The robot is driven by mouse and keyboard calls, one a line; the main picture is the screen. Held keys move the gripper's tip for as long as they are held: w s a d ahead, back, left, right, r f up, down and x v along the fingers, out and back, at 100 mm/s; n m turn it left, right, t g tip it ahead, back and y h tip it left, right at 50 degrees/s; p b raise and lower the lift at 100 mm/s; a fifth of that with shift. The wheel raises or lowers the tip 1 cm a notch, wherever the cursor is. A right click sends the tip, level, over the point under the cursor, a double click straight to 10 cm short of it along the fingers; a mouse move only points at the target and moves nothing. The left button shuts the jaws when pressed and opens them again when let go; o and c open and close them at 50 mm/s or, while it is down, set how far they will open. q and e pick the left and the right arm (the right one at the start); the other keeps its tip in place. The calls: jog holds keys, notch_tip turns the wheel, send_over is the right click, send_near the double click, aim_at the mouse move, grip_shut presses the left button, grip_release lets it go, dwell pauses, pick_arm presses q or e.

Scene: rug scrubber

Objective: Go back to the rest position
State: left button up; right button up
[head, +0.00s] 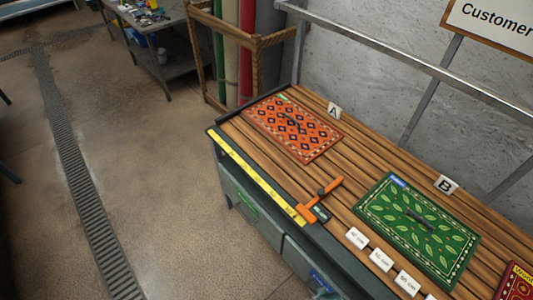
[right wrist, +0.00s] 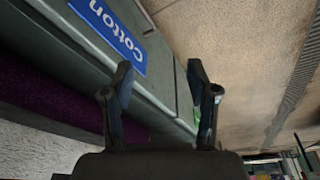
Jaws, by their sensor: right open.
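My right gripper (right wrist: 158,78) shows in the right wrist view, its two dark fingers spread apart with nothing between them. Beyond it is the grey-green front of a cabinet with a blue label reading "cotton" (right wrist: 108,34). The head view shows neither gripper. There, a red-orange patterned rug (head: 291,127) lies flat on the slatted wooden bench top (head: 350,190) near card A. A green leaf-patterned rug (head: 418,228) lies near card B. An orange-handled tool (head: 321,198) lies on the bench between them.
A yellow measuring strip (head: 255,176) runs along the bench's front edge. Small white cards (head: 381,260) lie near the green rug. A wooden rack (head: 225,50) with rolled rugs stands behind. The floor (head: 150,180) left of the bench is open. A purple surface (right wrist: 45,95) shows in the wrist view.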

jog(key=s+f+g+b, duration=0.1)
jog(key=s+f, duration=0.3)
jog(key=f, duration=0.4)
jog(key=s+f, duration=0.3)
jog(key=f, duration=0.6)
jog(key=s+d+f, duration=0.3)
jog(key=s+f, duration=0.6)
jog(key=s, duration=0.4)
jog(key=shift+s+d+g+b, duration=0.15)
jog(key=shift+d+g+b, duration=0.05)
jog(key=shift+g+b, duration=0.2)
jog(key=shift+f, duration=0.1)
